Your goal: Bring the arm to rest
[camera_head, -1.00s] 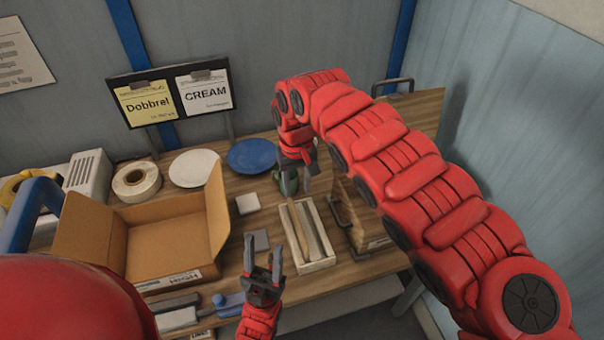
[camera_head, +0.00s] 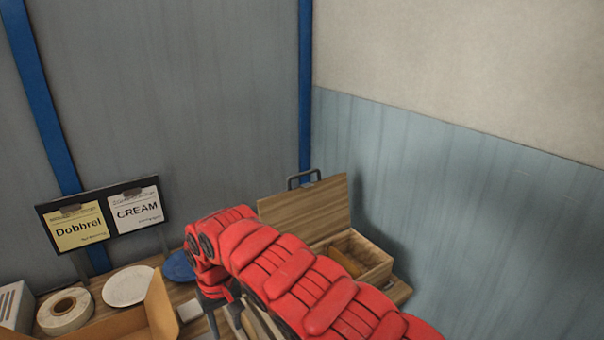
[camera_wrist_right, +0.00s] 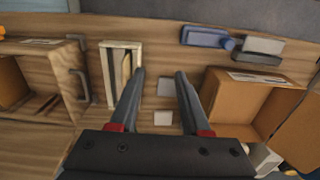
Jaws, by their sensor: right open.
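My right arm (camera_head: 290,275), red and segmented, comes in from the lower right of the head view and bends down over the table. Its gripper (camera_head: 214,312) points down near the blue plate and is partly cut off by the lower edge. In the right wrist view the right gripper (camera_wrist_right: 160,73) has its two dark fingers wide apart. Nothing is held between them; table surface and small pale squares (camera_wrist_right: 164,88) show below. My left gripper is in neither current view.
A wooden box (camera_head: 375,252) with its lid (camera_head: 308,212) raised stands right of the arm, by the wall. A cardboard box (camera_head: 158,310), white plate (camera_head: 127,286), blue plate (camera_head: 180,266) and tape roll (camera_head: 65,312) lie left. A narrow tray (camera_wrist_right: 108,75) lies beside the fingers.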

